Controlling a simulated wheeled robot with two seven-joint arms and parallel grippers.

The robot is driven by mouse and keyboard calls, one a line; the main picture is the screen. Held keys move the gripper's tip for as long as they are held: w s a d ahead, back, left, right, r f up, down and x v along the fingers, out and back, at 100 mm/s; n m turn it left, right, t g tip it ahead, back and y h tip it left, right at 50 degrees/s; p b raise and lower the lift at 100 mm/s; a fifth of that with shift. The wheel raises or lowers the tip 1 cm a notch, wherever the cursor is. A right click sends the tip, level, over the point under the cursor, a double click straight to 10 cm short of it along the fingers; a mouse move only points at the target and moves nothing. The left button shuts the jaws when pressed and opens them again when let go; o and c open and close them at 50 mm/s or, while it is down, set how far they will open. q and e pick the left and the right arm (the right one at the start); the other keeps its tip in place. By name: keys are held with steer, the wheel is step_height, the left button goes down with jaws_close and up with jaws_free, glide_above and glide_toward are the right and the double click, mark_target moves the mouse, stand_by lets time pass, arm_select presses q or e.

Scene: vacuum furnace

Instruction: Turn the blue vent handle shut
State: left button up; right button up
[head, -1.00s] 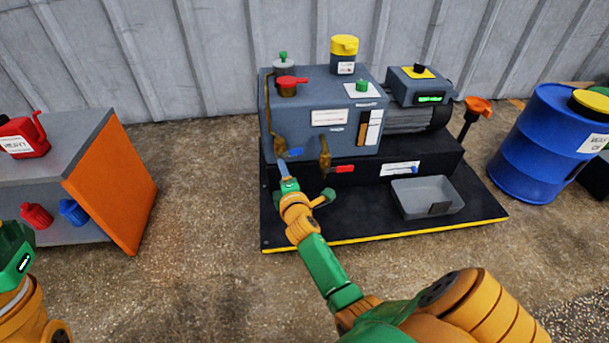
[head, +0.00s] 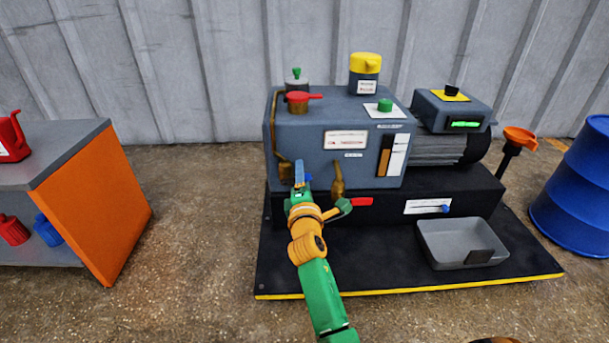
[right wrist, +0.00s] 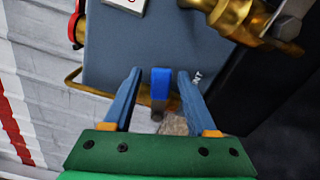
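The blue vent handle (right wrist: 160,88) stands between the two blue-grey fingers of my right gripper (right wrist: 157,93) in the right wrist view. The gripper is open, with a visible gap on each side of the handle. In the head view my right gripper (head: 299,176) is in front of the left part of the grey-blue pump unit (head: 338,118). A small blue piece of the handle (head: 308,178) shows just beside the fingers; the rest is hidden. My left gripper is not in view now.
A brass fitting (head: 337,182) with a red handle (head: 361,202) is close to the right. A grey tray (head: 435,240) sits on the black base. A blue drum (head: 580,190) stands at right and an orange-sided bench (head: 95,205) at left. Floor between bench and pump is clear.

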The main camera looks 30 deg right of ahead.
jaws_close()
steer(key=shift+f+m+b, duration=0.5)
steer(key=shift+f+m, duration=0.15)
steer(key=shift+m, duration=0.45)
steer(key=shift+f+m, duration=0.1)
steer(key=shift+m, duration=0.4)
steer(key=shift+o, duration=0.2)
jaws_free()
steer(key=shift+s, duration=0.1)
steer(key=shift+s, duration=0.1)
